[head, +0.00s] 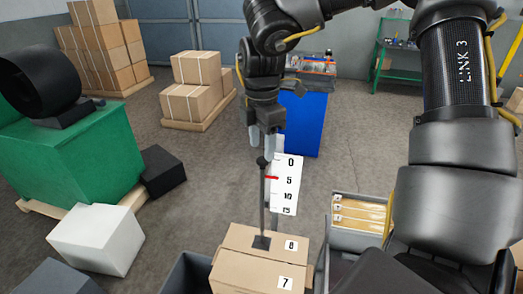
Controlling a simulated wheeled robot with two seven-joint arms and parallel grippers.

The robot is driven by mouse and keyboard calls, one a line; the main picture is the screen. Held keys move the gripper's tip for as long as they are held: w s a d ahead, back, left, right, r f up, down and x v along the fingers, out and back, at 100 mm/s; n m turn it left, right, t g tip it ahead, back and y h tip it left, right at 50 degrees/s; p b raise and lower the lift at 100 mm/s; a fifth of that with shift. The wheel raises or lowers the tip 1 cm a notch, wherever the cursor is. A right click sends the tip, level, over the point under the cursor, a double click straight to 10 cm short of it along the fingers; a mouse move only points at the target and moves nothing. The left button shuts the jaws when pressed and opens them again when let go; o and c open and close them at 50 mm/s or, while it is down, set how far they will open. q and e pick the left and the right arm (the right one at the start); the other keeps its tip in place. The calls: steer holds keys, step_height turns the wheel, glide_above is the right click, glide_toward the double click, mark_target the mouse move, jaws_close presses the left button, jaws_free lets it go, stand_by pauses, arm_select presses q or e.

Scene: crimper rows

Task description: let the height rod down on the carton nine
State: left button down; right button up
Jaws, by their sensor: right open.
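The height rod (263,205) is thin, dark and upright, with a round knob on top and a square black foot. The foot appears to be on the top of a brown carton (240,238) whose label reads like 8. A carton labelled 7 (245,275) is in front of it. No label reading nine is in view. A white scale board (287,190) marked 0, 5, 10 and 15 stands beside the rod, with a red pointer near 5. My right gripper (265,148) is open just above the knob, pointing down. My left gripper is not in view.
A drawer unit with tan files (360,212) stands right of the cartons. A dark bin (186,274) and a white box (98,240) are to the left. A blue cabinet (304,125) is behind. Stacked cartons (198,88) stand on pallets farther back.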

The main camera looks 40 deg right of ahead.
mark_target(263, 160)
step_height(263, 160, down, 2)
steer(key=shift+s+f, duration=0.1)
steer(key=shift+s, duration=0.05)
steer(key=shift+f+p, duration=0.35)
steer(key=shift+f, duration=0.15)
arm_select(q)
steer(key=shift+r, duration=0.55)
